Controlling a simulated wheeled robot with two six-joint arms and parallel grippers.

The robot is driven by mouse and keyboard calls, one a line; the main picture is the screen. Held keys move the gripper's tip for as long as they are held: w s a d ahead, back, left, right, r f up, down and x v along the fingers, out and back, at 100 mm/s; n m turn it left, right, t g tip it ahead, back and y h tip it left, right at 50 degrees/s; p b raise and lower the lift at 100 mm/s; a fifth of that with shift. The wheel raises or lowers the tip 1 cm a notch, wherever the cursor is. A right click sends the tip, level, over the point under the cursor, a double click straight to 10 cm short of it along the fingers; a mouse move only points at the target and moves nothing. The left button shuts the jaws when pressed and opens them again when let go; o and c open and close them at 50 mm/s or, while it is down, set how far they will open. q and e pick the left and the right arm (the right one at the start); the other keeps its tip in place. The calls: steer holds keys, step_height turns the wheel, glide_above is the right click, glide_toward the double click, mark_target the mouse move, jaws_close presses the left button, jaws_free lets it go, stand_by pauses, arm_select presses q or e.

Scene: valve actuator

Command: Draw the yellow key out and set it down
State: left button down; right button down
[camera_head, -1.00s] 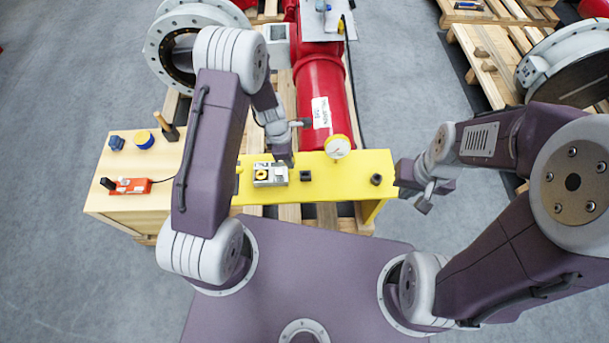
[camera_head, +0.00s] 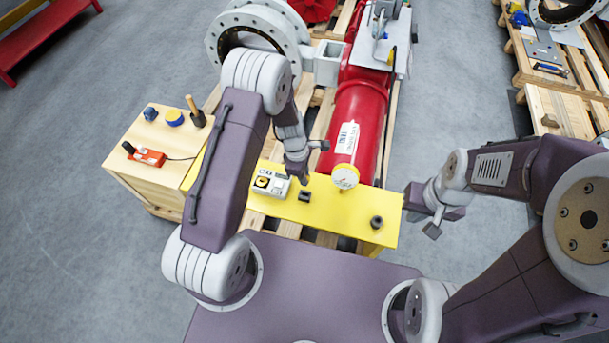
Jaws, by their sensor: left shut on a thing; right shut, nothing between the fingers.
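The grey lock box (camera_head: 271,185) sits on the yellow bench plate (camera_head: 335,212), with a round yellow and black part on its left side. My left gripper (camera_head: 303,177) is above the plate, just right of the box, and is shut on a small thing. Only a bit of yellow shows at its fingertips, which I take for the yellow key (camera_head: 307,181); the rest is hidden by the fingers. My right gripper (camera_head: 433,224) is shut and empty, off the right end of the plate.
A black square socket (camera_head: 305,196) and a black round knob (camera_head: 376,222) stand on the plate. A gauge (camera_head: 345,176) is at its back edge, before the red cylinder (camera_head: 358,115). A wooden box (camera_head: 150,172) at left carries an orange device (camera_head: 149,157) and several small items.

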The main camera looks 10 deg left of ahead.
arm_select(q)
steer(key=shift+a, duration=0.1)
steer(key=shift+d+r, duration=0.15)
steer(key=shift+d, duration=0.1)
steer(key=shift+f, duration=0.3)
steer(key=b, duration=0.4)
glide_above(305, 196)
steer(key=f, duration=0.5)
steer(key=shift+s+f, duration=0.15)
steer(key=shift+s, duration=0.05)
steer(key=shift+f, duration=0.1)
steer(key=shift+p, duration=0.55)
steer(key=shift+f+b, duration=1.25)
steer(key=shift+f, duration=0.4)
